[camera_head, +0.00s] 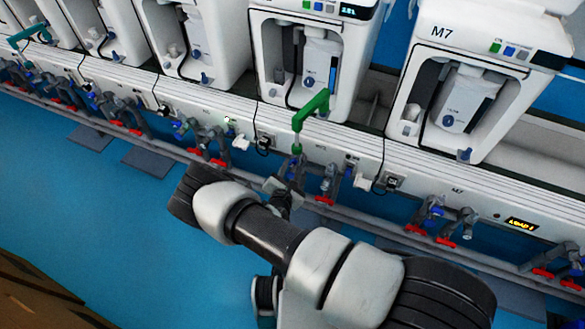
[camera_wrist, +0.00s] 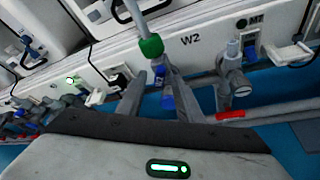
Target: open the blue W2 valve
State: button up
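The W2 label (camera_wrist: 190,40) is on the white rail in the wrist view. In the head view my gripper (camera_head: 284,186) is at the rail below the green faucet-like pipe (camera_head: 311,108). My arm and gripper partly hide the valve there.
A grey valve assembly with a red handle (camera_wrist: 230,115) stands close to the right of my gripper. White machines, including M7 (camera_head: 470,80), line the rail above. Several red-handled valves (camera_head: 415,229) run along it.

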jog(key=shift+x, duration=1.25)
grip_shut()
jog(key=shift+a+n+g+h+b, duration=0.2)
jog(key=shift+n+g+h+b, duration=0.1)
jog(key=shift+n+h+b, duration=0.7)
jog(key=shift+a+n+g+h+b, duration=0.1)
jog(key=shift+n+g+h+b, duration=0.2)
jog(key=shift+n+b, duration=0.6)
